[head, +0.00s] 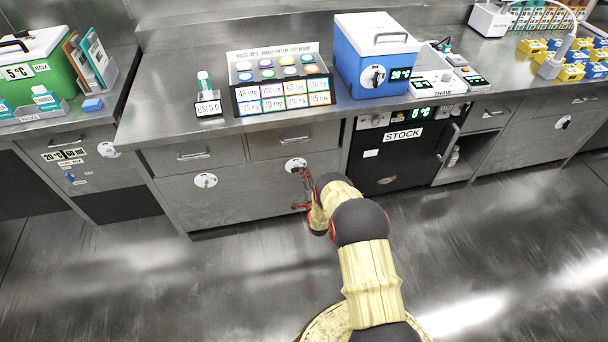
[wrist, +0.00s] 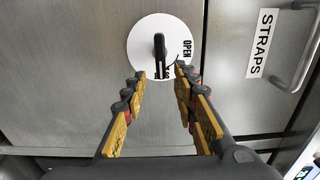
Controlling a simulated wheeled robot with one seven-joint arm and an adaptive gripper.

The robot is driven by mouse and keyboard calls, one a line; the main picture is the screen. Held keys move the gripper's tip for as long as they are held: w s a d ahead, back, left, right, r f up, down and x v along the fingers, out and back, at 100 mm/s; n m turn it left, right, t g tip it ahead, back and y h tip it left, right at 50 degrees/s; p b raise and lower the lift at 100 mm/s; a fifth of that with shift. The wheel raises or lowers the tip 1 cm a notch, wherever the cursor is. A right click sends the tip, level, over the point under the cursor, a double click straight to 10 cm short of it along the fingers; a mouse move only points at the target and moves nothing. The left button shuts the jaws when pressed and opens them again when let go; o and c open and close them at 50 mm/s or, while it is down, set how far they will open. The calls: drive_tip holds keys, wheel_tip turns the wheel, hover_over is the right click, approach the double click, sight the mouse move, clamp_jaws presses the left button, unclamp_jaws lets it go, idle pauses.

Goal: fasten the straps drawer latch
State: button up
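The straps drawer latch is a white round dial with a black lever (wrist: 160,45) in the wrist view. The lever stands upright in that picture, and the word OPEN is on the dial's right side; other lettering near the lower rim is partly hidden. In the head view the latch (head: 295,164) is on the cabinet front under the counter. My gripper (wrist: 161,73) is open and empty. Its fingertips are on either side of the lever's lower end, apart from it as far as I can tell. In the head view my gripper (head: 305,188) is just below the latch.
A STRAPS label (wrist: 262,43) and a bar handle (wrist: 299,50) are right of the latch in the wrist view. Another dial latch (head: 205,181) is to the left, and the black STOCK unit (head: 387,165) to the right. The floor ahead is clear.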

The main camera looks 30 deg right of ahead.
drive_tip(key=v, duration=1)
drive_tip(key=shift+s, duration=0.25)
drive_tip(key=shift+r, duration=0.1)
